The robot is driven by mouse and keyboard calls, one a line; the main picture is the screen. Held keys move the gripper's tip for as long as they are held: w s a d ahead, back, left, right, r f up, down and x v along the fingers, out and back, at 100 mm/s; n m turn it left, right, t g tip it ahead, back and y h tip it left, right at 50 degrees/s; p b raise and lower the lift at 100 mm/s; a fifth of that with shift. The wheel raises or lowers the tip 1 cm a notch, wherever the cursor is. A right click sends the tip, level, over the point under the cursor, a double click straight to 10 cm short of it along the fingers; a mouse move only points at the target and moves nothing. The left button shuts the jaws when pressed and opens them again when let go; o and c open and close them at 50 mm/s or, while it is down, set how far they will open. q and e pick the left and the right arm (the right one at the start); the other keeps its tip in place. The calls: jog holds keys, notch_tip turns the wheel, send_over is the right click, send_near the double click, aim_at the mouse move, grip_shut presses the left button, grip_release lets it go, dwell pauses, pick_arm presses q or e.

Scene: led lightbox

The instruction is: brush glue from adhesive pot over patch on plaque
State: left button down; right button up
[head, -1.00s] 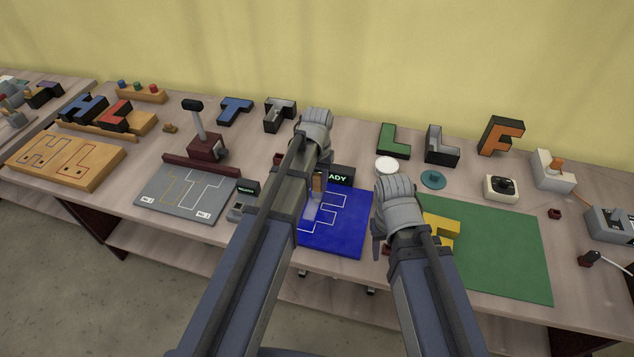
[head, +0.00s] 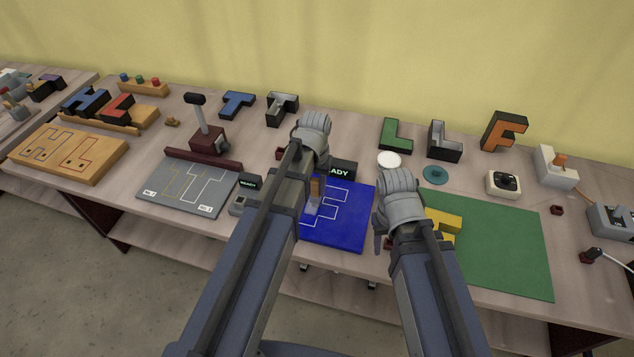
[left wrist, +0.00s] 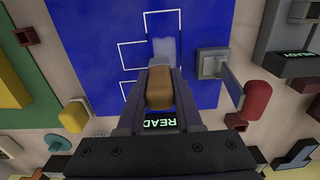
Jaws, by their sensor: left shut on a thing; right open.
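A blue plaque (head: 348,232) with white outlines lies flat near the front of the table; it fills the top of the left wrist view (left wrist: 95,60). My left gripper (head: 312,192) is over it, its fingers shut on a brush with a tan wooden handle (left wrist: 160,88). A pale grey area (left wrist: 164,47) shows at the brush's far end; I cannot tell bristles from a patch there. Whether the tip touches is unclear. My right gripper (head: 384,240) is open and empty right of the plaque, partly hidden by its arm. I cannot identify the adhesive pot for certain.
A green mat (head: 510,250) with a yellow letter (head: 443,228) lies right. A grey lever device with a red knob (left wrist: 257,100) stands beside the plaque. A white disc (head: 389,160), teal disc (head: 435,174) and several block letters stand behind.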

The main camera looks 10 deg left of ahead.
pick_arm(q)
jog(key=shift+s, duration=1.4)
jog(key=shift+w, duration=0.15)
jog(key=shift+w+d, duration=0.1)
jog(key=shift+w, duration=3.25)
jog(key=shift+s, duration=0.15)
jog(key=shift+s, duration=3.35)
jog(key=shift+w, duration=0.15)
jog(key=shift+w, duration=3.3)
